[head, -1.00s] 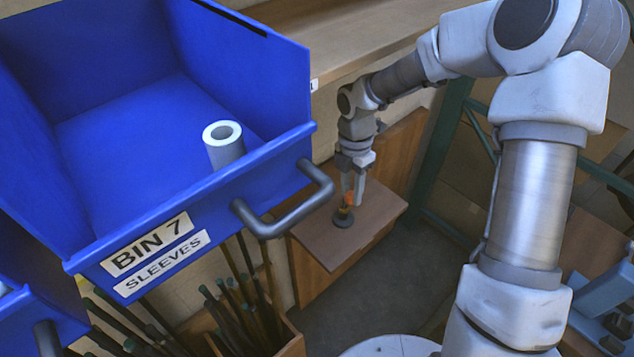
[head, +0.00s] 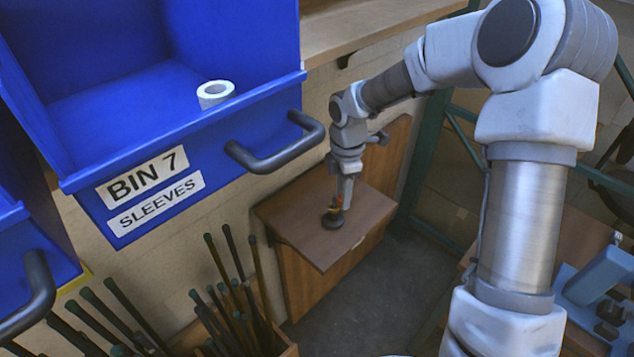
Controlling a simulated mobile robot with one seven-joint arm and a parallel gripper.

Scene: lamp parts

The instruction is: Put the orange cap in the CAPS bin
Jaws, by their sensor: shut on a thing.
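My gripper (head: 343,196) points down over a small brown wooden shelf (head: 300,222) near the middle of the head view. It is shut on a small orange piece, the orange cap (head: 337,206), mostly hidden by the fingers. Just below the cap a dark round base (head: 332,220) rests on the shelf; I cannot tell whether cap and base are apart. No bin labelled CAPS is in view.
A blue open bin (head: 235,130) labelled BIN 7 SLEEVES, with a dark handle (head: 280,150) and a pale sleeve (head: 215,94) inside, is at upper left. Another blue bin (head: 30,250) is partly seen at left. Dark rods (head: 235,290) stand in a wooden box below. A blue-grey device (head: 598,285) is at right.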

